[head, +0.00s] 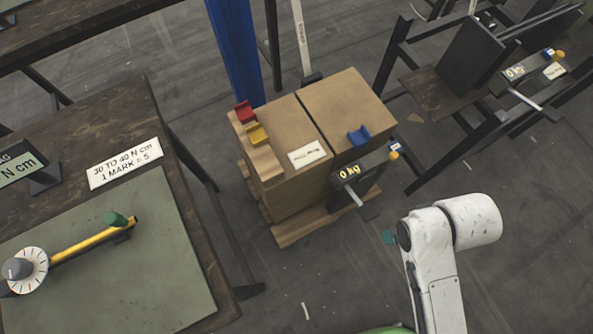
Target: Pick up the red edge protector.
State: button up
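The red edge protector (244,112) is a small angled piece in the head view. It sits at the upper left corner of a stack of brown cartons (345,98), on the end of a lighter wooden or cardboard strip. A yellow edge protector (256,134) sits just in front of it on the same strip. A blue one (359,135) lies on the right carton near its front edge. White links of my arm show at the lower right, well apart from the red piece. My gripper's fingers do not show.
The cartons stand on a wooden pallet (300,232) beside a blue post (235,50). A dark display reading 0 kg (349,171) stands at their front right. A workbench (110,105) with a green mat and yellow torque wrench (85,243) fills the left. Floor shows between bench and arm.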

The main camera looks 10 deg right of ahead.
aim_at(243, 110)
jog(key=k+j, duration=0.1)
jog(key=i+l+u, duration=0.15)
jog(key=i, duration=0.3)
jog(key=i+l+u, duration=0.2)
jog(key=i, duration=0.3)
jog(key=i+l+u, duration=0.15)
jog(key=i+l, duration=0.3)
